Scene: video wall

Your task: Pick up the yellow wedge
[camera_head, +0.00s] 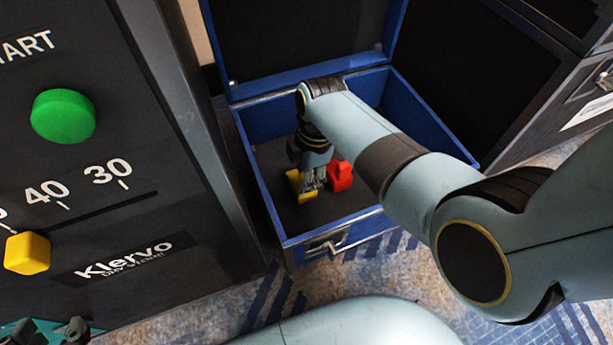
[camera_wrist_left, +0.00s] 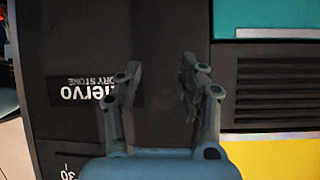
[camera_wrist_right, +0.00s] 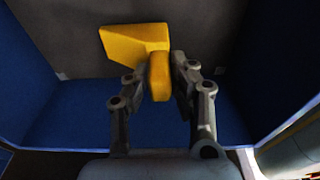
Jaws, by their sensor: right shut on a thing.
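The yellow wedge (camera_head: 296,184) is inside the open blue case (camera_head: 262,193), near its left wall. My right gripper (camera_head: 313,182) reaches down into the case beside it. In the right wrist view my right gripper (camera_wrist_right: 165,68) is shut on a narrow part of the wedge (camera_wrist_right: 128,43), with the broad part sticking out beyond the fingers. I cannot tell whether the wedge still touches the case floor. My left gripper (camera_head: 52,330) is at the bottom left corner of the head view; in the left wrist view (camera_wrist_left: 161,70) it is open and empty.
A red block (camera_head: 339,176) lies in the case just right of my right gripper. The case's raised lid (camera_head: 300,77) stands behind. A dark panel with a green button (camera_head: 62,116) and a yellow slider knob (camera_head: 27,253) rises at the left.

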